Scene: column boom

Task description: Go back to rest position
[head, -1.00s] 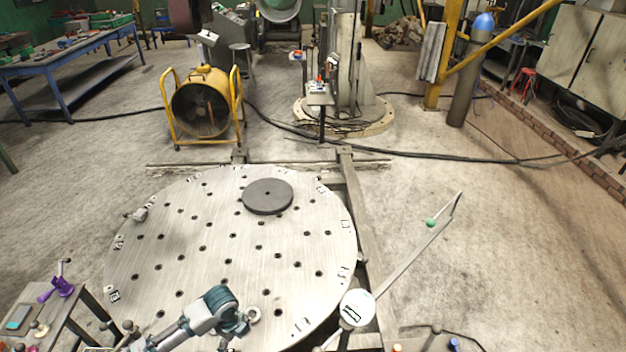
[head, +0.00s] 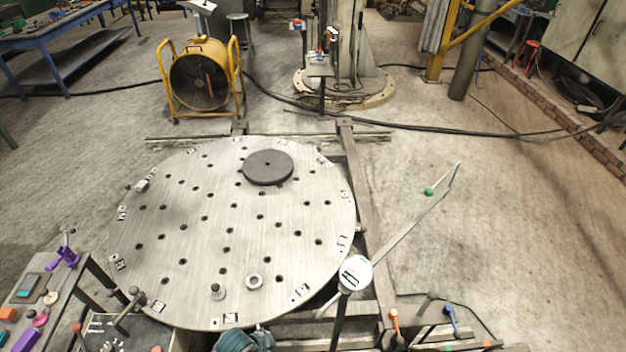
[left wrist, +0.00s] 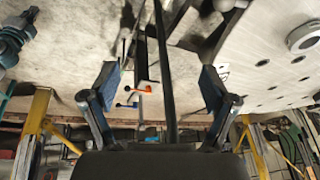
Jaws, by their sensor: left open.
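My left gripper (left wrist: 161,84) shows in the left wrist view with its two fingers spread wide and nothing held between them. In the head view only a teal and grey part of my arm shows at the bottom edge, in front of the round table's near rim. The gripper fingers are not visible there. My right gripper is not clearly seen in either view. The large round metal table (head: 200,215) with rows of holes carries a dark disc (head: 268,167) at its far side.
A side table (head: 62,285) with coloured parts stands at the left. A white-topped post (head: 355,270) with a long thin bar rises at the table's right. Orange (head: 394,318) and blue (head: 450,312) handled tools stand at front right. Floor farther right is clear.

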